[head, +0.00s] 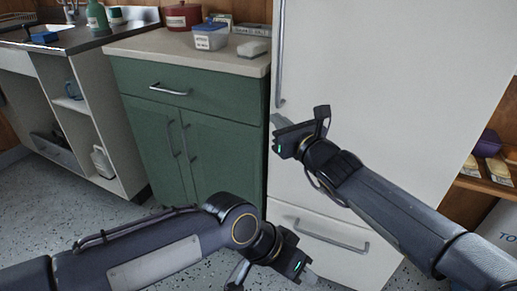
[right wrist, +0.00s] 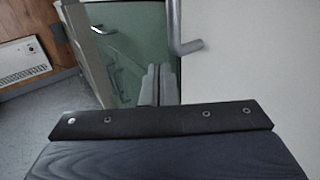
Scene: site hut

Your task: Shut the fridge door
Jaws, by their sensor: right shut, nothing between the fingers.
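The white fridge (head: 400,80) stands right of the green cabinet. Its tall upper door has a vertical grey handle (head: 280,55) at the left edge, and a lower front has a horizontal handle (head: 318,237). No gap or interior shows, so I cannot tell whether the door is fully closed. My right gripper (head: 277,119) is shut and empty at the door's left edge, just below the vertical handle. In the right wrist view its fingers (right wrist: 158,85) are together beside the handle's lower end (right wrist: 182,45). My left gripper (head: 309,276) is low before the fridge; its jaw opening is unclear.
A green cabinet (head: 158,135) with a pale worktop adjoins the fridge's left. A blue-lidded tub (head: 210,38) and a red pot (head: 183,16) stand on it. Wooden shelves (head: 487,182) are at the right. Speckled floor (head: 100,220) is open at the left front.

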